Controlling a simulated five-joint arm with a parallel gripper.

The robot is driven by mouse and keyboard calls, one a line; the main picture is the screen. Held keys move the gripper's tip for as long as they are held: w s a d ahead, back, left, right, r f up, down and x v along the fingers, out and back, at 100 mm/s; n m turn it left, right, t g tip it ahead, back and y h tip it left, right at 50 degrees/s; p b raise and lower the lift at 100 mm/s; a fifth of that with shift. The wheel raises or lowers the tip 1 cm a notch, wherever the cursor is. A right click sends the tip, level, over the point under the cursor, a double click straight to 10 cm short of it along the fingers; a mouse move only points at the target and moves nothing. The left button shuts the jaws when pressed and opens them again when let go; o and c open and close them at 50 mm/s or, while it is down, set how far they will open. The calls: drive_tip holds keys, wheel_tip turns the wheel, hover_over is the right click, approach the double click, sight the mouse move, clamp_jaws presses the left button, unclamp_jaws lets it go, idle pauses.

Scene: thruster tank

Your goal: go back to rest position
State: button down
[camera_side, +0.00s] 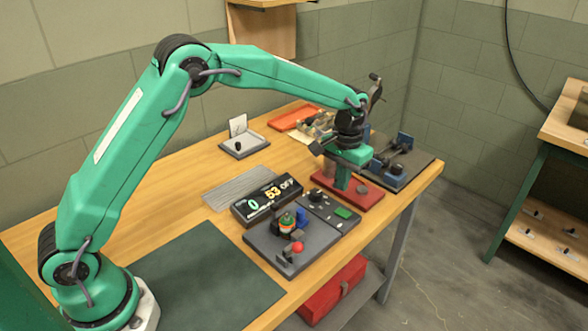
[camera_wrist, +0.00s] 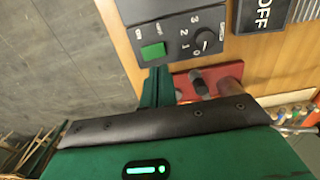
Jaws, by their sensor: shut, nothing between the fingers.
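My green arm reaches across the wooden bench (camera_side: 165,170) from the lower left. My gripper (camera_side: 342,184) is shut and empty, pointing down at the red base plate (camera_side: 365,193) near the bench's right part. I cannot tell whether the fingertips touch the plate. In the wrist view, the closed green fingers (camera_wrist: 157,88) stand between the control panel (camera_wrist: 175,35) and the red plate (camera_wrist: 228,72), which carries dark and metal cylinders. The dark wrist cover and green housing hide much of the lower wrist view.
A display box (camera_side: 267,200) and a grey fixture with a red-knobbed lever (camera_side: 297,247) stand in front. A dark board with blue blocks (camera_side: 404,140) lies to the right. A dark green mat (camera_side: 205,278) is clear. A small grey tray (camera_side: 245,145) stands behind.

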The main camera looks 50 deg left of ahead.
drive_tip(key=shift+r, duration=0.1)
drive_tip(key=s+a+r+t, duration=0.1)
drive_tip(key=s+a+r, duration=0.2)
drive_tip(key=s+r, duration=0.45)
drive_tip(key=s+a+r+t, duration=0.2)
drive_tip(key=s+a+r, duration=0.2)
drive_tip(key=s+r, duration=0.3)
drive_tip(key=s+a+t, duration=0.1)
drive_tip(key=s+a, duration=0.1)
drive_tip(key=s, duration=0.6)
drive_tip(key=s+a+t, duration=0.1)
drive_tip(key=s+a, duration=0.1)
drive_tip(key=s, duration=0.7)
drive_tip(key=shift+s+r+t, duration=0.15)
drive_tip(key=shift+s+t, duration=0.1)
drive_tip(key=shift+t, duration=0.05)
